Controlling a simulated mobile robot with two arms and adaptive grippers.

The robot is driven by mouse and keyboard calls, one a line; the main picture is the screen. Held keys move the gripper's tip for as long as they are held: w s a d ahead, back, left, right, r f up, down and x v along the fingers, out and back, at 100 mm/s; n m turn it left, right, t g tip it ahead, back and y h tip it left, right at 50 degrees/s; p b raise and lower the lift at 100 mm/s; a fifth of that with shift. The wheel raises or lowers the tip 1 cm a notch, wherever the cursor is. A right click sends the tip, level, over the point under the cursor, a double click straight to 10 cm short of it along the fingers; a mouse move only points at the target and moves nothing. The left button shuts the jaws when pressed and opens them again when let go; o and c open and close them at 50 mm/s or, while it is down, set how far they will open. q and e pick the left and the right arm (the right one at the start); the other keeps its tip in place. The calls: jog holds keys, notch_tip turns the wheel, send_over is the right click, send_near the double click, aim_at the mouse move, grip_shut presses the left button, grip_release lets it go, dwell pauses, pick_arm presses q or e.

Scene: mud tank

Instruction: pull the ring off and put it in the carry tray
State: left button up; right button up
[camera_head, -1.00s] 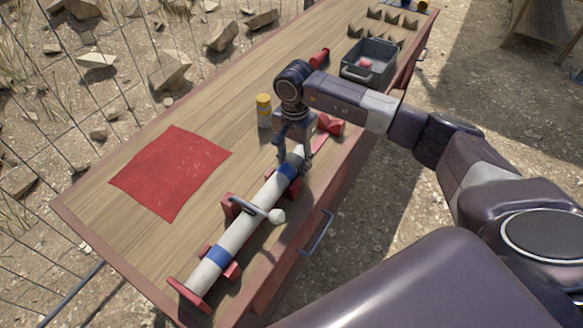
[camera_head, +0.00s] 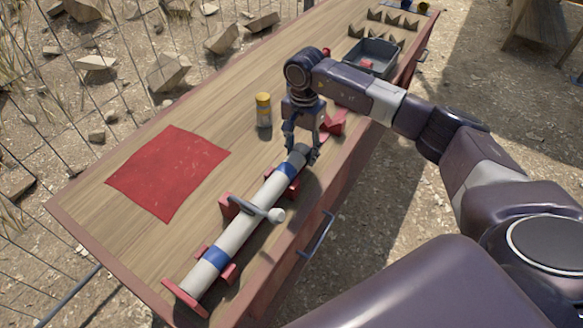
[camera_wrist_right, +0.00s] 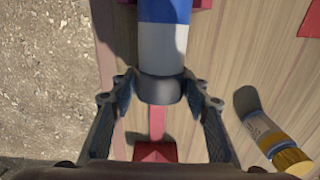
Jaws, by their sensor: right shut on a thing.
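The ring (camera_wrist_right: 160,88) is a dark grey band around the end of a white tube (camera_head: 234,236) with blue bands. The tube lies in red supports along the bench's front edge. My right gripper (camera_head: 302,152) points down at the tube's far end. In the wrist view its fingers (camera_wrist_right: 161,92) stand on both sides of the ring, shut on it, and the ring still meets the white tube. The fingers partly hide it in the head view. The carry tray (camera_head: 351,68) is a grey open box at the bench's far right, with a red thing inside. My left gripper is not in view.
A yellow-capped bottle (camera_head: 263,110) stands left of my right gripper, also at the wrist view's lower right (camera_wrist_right: 275,142). Red blocks (camera_head: 333,123) sit just beyond the tube's end. A red cloth (camera_head: 168,172) lies at left. Toothed racks (camera_head: 385,30) stand beyond the tray.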

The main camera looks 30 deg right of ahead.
jog(key=shift+w+d+b, duration=0.35)
jog(key=shift+d+b, duration=0.05)
jog(key=shift+d, duration=0.25)
jog(key=shift+w+d+b, duration=0.35)
jog(key=shift+w+d, duration=0.05)
jog(key=shift+d, duration=0.2)
jog(key=shift+w+d+b, duration=0.35)
jog(key=shift+d+b, duration=0.05)
jog(key=shift+d, duration=0.25)
jog(key=shift+r, duration=0.1)
notch_tip(320, 180, up, 7)
jog(key=p, duration=0.4)
jog(key=shift+r+p, duration=0.15)
jog(key=shift+p, duration=0.15)
